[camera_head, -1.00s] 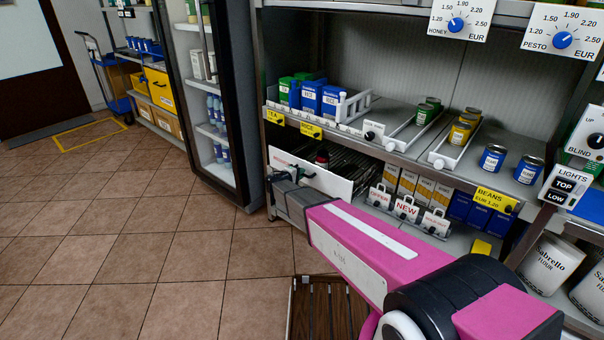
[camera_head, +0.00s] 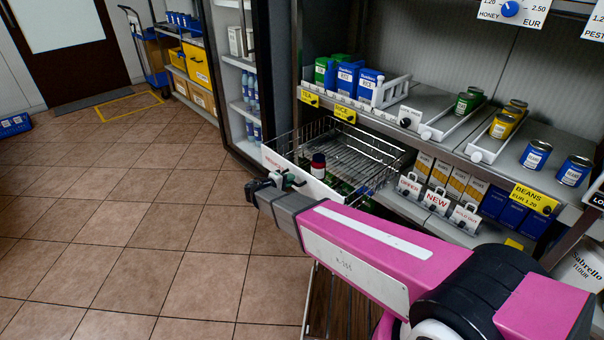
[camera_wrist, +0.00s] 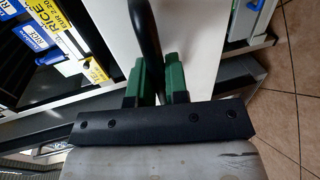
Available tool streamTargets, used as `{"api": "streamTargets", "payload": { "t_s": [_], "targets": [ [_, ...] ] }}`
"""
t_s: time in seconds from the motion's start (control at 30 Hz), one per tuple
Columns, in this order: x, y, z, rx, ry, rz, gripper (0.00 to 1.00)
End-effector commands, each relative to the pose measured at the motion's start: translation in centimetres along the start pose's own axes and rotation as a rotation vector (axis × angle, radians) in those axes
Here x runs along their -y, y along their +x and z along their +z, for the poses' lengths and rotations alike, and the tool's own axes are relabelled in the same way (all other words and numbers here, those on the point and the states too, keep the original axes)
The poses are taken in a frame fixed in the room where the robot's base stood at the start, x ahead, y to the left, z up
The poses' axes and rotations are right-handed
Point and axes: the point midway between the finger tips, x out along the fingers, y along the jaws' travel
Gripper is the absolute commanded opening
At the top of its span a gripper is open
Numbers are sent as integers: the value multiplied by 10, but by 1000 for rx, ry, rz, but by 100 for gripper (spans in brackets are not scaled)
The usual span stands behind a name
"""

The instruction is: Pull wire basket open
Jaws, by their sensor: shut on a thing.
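The wire basket (camera_head: 345,150) stands out from under the shelf, its wire sides and floor showing behind a white front panel (camera_head: 318,187). A dark jar with a red lid (camera_head: 318,166) and some green items lie inside it. My gripper (camera_head: 288,181) is at the outer face of the panel. In the wrist view my gripper's green fingers (camera_wrist: 157,85) are shut on the basket's dark handle (camera_wrist: 148,40), with the white panel beside it. The arm hides the near end of the panel and part of the basket.
Above the basket is a shelf with blue and green boxes (camera_head: 348,78) and cans (camera_head: 535,154). A glass-door fridge (camera_head: 232,80) stands to the left. A slatted wooden thing (camera_head: 340,300) is on the floor below my arm.

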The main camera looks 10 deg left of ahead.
Motion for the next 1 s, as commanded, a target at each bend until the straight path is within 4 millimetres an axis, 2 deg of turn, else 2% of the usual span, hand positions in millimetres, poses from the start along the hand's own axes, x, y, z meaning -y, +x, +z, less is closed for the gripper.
{"api": "streamTargets", "payload": {
  "t_s": [0.1,0.3,0.5,0.87,0.9,0.93,1.0],
  "targets": [
    [5,-22,0,-1,0,-1,0],
    [10,-44,0,0,0,-1,0],
    [12,-52,0,0,0,-1,0],
    [12,-53,0,1,0,-1,0],
    [12,-53,0,1,0,-1,28],
    [12,-53,0,1,0,-1,37],
    [12,-53,0,0,0,-1,39]
  ]
}}
